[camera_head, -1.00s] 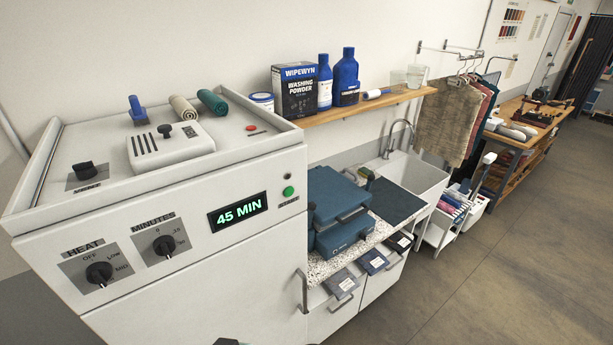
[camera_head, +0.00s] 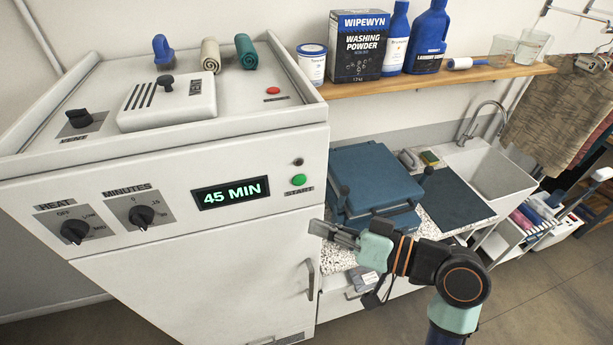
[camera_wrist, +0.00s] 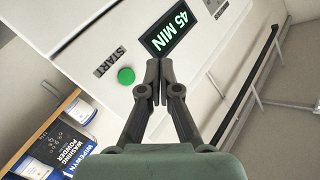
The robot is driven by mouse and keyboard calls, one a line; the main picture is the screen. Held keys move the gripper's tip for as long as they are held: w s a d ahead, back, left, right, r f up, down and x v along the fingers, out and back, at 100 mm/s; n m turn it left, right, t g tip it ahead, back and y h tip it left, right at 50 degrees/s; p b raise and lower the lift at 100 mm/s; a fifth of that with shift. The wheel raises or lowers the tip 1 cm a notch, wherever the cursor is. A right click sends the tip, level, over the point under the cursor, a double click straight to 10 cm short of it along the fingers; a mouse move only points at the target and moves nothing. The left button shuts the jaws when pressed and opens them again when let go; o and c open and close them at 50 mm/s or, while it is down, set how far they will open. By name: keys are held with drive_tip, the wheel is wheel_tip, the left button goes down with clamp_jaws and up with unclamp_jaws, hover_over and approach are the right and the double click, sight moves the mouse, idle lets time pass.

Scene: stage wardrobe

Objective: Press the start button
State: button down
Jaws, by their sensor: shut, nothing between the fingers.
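The start button is a round green button (camera_head: 298,180) on the white machine's front panel, above the word START and right of the display (camera_head: 230,193) reading 45 MIN. In the wrist view the green button (camera_wrist: 126,76) shows just left of my fingertips. My gripper (camera_head: 314,228) is shut and empty, its tips pointing toward the panel from the right, lower than the button in the head view. In the wrist view my gripper (camera_wrist: 153,64) has its fingers together, the tips overlapping the panel near the display. The tips appear apart from the button.
A small dark knob (camera_head: 298,162) sits above the button and a red button (camera_head: 273,90) is on the machine's top. The HEAT dial (camera_head: 74,231) and MINUTES dial (camera_head: 142,215) are at left. A door handle (camera_head: 310,280) is below my gripper. A blue case (camera_head: 365,175) stands at right.

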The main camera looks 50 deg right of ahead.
sight(299, 180)
drive_tip(key=shift+w+d+b, duration=0.35)
drive_tip(key=shift+w+d, duration=0.35)
drive_tip(key=shift+w, duration=0.6)
drive_tip(key=shift+w+d+b, duration=0.4)
drive_tip(key=shift+w+d, duration=0.35)
drive_tip(key=shift+w, duration=0.5)
drive_tip(key=shift+w+d+b, duration=0.35)
drive_tip(key=shift+w+d, duration=0.35)
drive_tip(key=shift+w, duration=0.6)
drive_tip(key=shift+w+d, duration=0.15)
drive_tip(key=shift+w, duration=0.25)
drive_tip(key=shift+w+d, duration=0.2)
drive_tip(key=shift+w, duration=0.1)
drive_tip(key=shift+s+a, duration=0.4)
drive_tip(key=shift+s, duration=0.3)
